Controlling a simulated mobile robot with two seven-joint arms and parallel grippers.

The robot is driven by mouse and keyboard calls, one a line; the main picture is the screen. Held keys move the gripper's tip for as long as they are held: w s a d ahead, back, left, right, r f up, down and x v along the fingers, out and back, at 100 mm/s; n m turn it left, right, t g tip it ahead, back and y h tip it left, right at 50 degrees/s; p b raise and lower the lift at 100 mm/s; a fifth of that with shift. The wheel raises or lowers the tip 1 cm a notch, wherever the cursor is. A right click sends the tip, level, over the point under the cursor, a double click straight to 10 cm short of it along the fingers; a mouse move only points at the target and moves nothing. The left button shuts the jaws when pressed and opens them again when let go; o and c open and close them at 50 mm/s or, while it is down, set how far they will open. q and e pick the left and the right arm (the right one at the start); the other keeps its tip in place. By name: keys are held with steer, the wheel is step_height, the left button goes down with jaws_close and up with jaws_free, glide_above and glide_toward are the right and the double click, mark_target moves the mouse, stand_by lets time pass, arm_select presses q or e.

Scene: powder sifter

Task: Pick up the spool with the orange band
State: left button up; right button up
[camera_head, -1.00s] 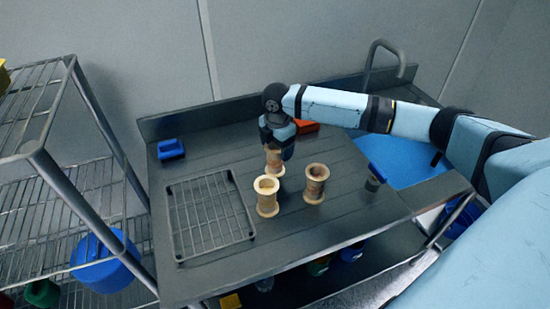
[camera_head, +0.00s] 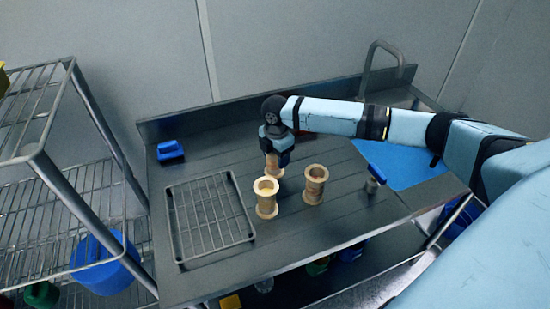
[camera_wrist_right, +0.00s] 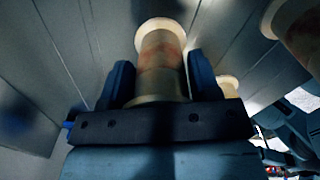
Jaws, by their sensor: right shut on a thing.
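A pale wooden spool with a reddish-orange band is between the fingers of my right gripper (camera_head: 275,154); the held spool (camera_head: 272,165) is partly hidden by the gripper in the head view. In the right wrist view, the spool (camera_wrist_right: 160,60) stands lengthwise between the two dark blue fingers of the gripper (camera_wrist_right: 160,82), its band facing the camera. Two other wooden spools stand upright nearer the front: one on the left (camera_head: 266,197) and one on the right (camera_head: 314,184). I cannot tell whether the held spool touches the counter. My left gripper is not in view.
A wire rack (camera_head: 185,222) lies on the grey counter (camera_head: 345,235) at left. A wire shelf (camera_head: 80,190) stands at far left.

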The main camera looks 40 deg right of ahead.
steer(key=shift+r, duration=0.15)
step_height(320, 180, up, 20)
steer(key=shift+f, duration=0.2)
